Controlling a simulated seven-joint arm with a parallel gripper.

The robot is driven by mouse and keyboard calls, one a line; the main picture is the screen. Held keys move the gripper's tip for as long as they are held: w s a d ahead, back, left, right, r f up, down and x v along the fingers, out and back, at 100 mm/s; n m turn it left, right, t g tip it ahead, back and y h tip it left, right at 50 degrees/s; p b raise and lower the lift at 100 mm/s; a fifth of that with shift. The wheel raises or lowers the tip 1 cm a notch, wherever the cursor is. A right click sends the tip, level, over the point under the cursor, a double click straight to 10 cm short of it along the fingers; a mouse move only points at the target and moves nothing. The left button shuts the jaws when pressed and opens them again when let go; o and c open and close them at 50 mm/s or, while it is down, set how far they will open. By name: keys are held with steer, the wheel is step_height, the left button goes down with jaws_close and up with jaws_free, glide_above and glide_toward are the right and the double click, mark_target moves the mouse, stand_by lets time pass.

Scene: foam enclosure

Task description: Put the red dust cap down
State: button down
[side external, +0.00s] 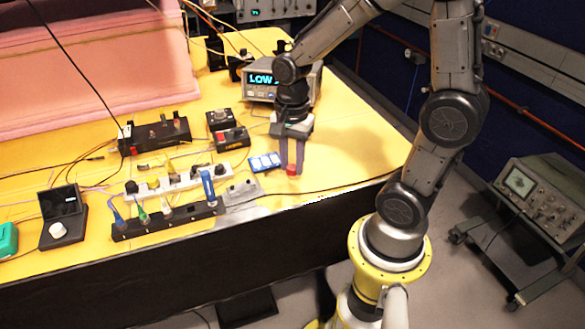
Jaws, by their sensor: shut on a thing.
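The red dust cap (291,170) is small and sits between the fingertips of my gripper (291,163). My gripper points down and is shut on the cap, near the front right part of the yellow table (345,165). The cap is low, close to the table top; I cannot tell whether it touches the surface. The fingers partly hide the cap.
A blue-and-white block (265,162) lies just left of my gripper. A grey plate (243,193) and a black socket strip (170,221) are further left. A meter reading "LOW" (262,80) stands behind. Bare table lies to the right, and a black cable runs along the front.

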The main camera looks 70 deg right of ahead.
mark_target(293, 167)
steer(key=shift+f, duration=1.1)
steer(key=shift+s+f, duration=0.1)
steer(key=shift+f, duration=0.05)
steer(key=c, duration=0.6)
jaws_free()
step_height(293, 167, up, 12)
steer(key=s+a+n+t, duration=0.2)
steer(key=n, duration=0.4)
steer(key=s+a+r+n+t, duration=0.1)
steer(key=s+n, duration=0.2)
steer(key=n, duration=0.3)
steer(key=s+a+r+n+t, duration=0.1)
steer(key=s+a+n+t, duration=0.1)
steer(key=n, duration=0.4)
steer(key=shift+s+a+r+t, duration=0.2)
steer(key=shift+s+a+t, duration=0.15)
steer(key=shift+s, duration=0.3)
